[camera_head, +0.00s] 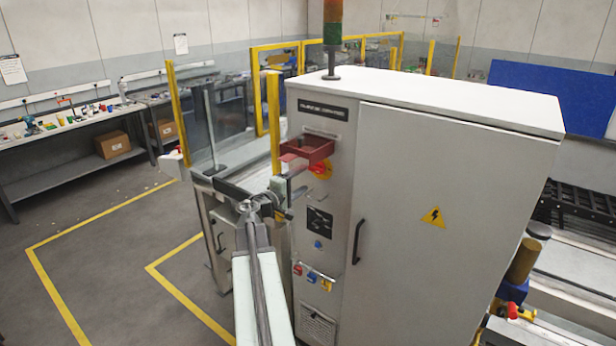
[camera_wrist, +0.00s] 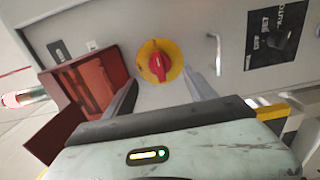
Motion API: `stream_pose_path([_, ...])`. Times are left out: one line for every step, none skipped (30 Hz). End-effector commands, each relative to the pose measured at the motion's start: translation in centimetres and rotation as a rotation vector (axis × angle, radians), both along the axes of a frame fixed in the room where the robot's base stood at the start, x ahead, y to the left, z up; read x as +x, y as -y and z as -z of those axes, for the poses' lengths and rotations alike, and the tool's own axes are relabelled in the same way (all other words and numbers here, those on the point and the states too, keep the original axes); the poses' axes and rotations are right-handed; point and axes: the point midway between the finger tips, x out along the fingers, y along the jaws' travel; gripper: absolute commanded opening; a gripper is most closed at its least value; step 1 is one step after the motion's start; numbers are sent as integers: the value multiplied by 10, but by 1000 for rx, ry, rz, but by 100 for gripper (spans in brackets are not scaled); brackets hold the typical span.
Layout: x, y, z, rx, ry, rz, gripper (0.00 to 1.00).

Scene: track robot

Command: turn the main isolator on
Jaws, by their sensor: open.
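The main isolator is a red rotary handle (camera_wrist: 157,66) on a round yellow plate (camera_wrist: 174,50) on the grey cabinet face. In the wrist view its grip runs roughly up and down the picture, slightly tilted. In the head view the isolator's yellow plate (camera_head: 326,171) shows only partly below a red tray. My gripper (camera_wrist: 163,78) is open, its two grey fingers to either side of the handle in the picture. I see no contact with the handle. In the head view my gripper (camera_head: 291,180) is at the cabinet front, and its fingers are hard to make out.
The red tray (camera_head: 316,146) juts from the cabinet just above the isolator; it is close to the left finger in the wrist view (camera_wrist: 68,95). A black selector panel (camera_head: 319,222) and small coloured switches (camera_head: 311,277) are below. A glass guard (camera_head: 212,120) stands left.

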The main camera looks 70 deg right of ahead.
Motion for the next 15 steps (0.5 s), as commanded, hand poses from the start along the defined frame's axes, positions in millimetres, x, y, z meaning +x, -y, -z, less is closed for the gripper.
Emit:
stream_pose_path([0,-1,0,0,0,0,65])
stream_pose_path([0,-1,0,0,0,1,65])
stream_pose_path([0,0,0,0,0,1,65])
stream_pose_path([0,0,0,0,0,1,65])
stream_pose_path([0,0,0,0,0,1,65])
stream_pose_path([0,0,0,0,0,1,65])
stream_pose_path([0,0,0,0,0,1,65])
stream_pose_path([0,0,0,0,0,1,65])
stream_pose_path([0,0,0,0,0,1,65])
stream_pose_path([0,0,0,0,0,1,65])
stream_pose_path([0,0,0,0,0,1,65])
stream_pose_path([0,0,0,0,0,0,65])
stream_pose_path([2,0,0,0,0,-2,65])
stream_pose_path([6,-2,1,0,0,-7,65])
stream_pose_path([15,-6,2,0,0,-21,65])
